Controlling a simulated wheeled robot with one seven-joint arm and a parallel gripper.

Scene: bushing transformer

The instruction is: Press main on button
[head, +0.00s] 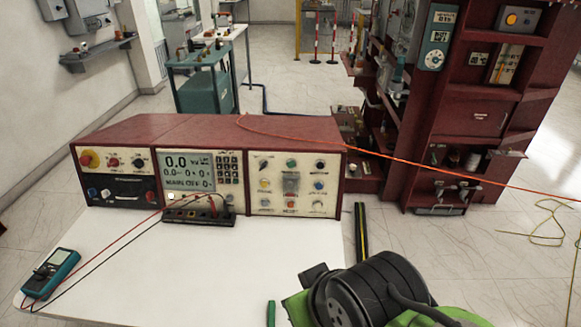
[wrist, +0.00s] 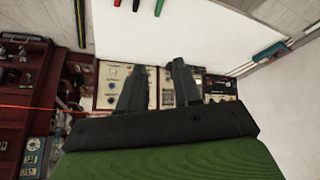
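A dark red control console (head: 205,130) stands at the back of a white table. Its right panel (head: 279,172) carries several small coloured buttons, among them a green one (head: 291,163) and an orange one (head: 291,202). Its left section has a yellow and red button (head: 88,159) and smaller knobs. The labels are too small to read, so I cannot tell which one is main on. In the wrist view, my gripper (wrist: 158,73) is open and empty, its fingers apart over the console, covering part of its front (wrist: 114,76). My arm shows at the bottom right of the head view; its fingertips are hidden there.
The white table (head: 180,270) is mostly clear in front of the console. A teal multimeter (head: 50,272) lies at its left, with red and black leads running to a dark terminal block (head: 197,216). A dark red cabinet (head: 480,120) stands right; an orange cable (head: 400,160) crosses before it.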

